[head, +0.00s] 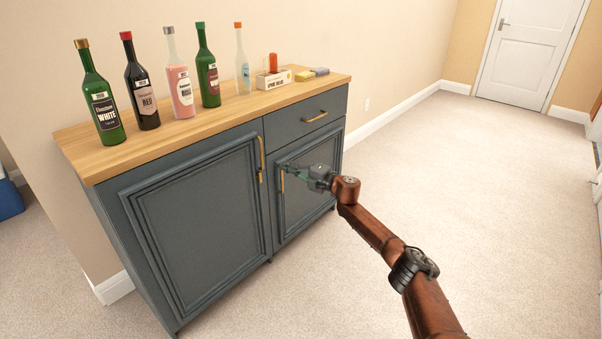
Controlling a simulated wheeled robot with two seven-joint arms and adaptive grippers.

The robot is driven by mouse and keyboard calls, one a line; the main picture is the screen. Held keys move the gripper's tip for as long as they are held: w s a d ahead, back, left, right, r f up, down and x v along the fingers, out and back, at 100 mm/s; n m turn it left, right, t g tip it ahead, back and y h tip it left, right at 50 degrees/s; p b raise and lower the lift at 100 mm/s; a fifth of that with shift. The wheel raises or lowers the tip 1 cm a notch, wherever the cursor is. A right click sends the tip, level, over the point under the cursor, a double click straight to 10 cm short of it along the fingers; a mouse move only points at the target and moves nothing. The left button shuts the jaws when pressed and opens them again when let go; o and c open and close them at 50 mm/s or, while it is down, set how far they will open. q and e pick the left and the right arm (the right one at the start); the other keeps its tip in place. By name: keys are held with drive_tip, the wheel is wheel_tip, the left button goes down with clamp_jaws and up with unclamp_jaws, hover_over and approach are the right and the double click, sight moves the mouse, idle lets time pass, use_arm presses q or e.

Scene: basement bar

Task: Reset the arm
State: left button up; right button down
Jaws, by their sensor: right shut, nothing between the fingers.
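My right arm comes in from the lower right. My right gripper (297,172) is shut and empty. In the picture it overlaps the right door of the blue-grey cabinet (200,210), near that door's brass handle (282,181). I cannot tell whether it touches the door or the handle. My left gripper is not in view.
Several bottles stand on the wooden top (90,165), including a green wine bottle (103,105). A small white box (272,79) and sponge-like blocks (306,75) sit at its right end. Carpet (480,200) is clear toward the white door (530,45). A blue object (8,198) is far left.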

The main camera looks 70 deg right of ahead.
drive_tip(key=v, duration=0.6)
drive_tip(key=shift+s, duration=0.35)
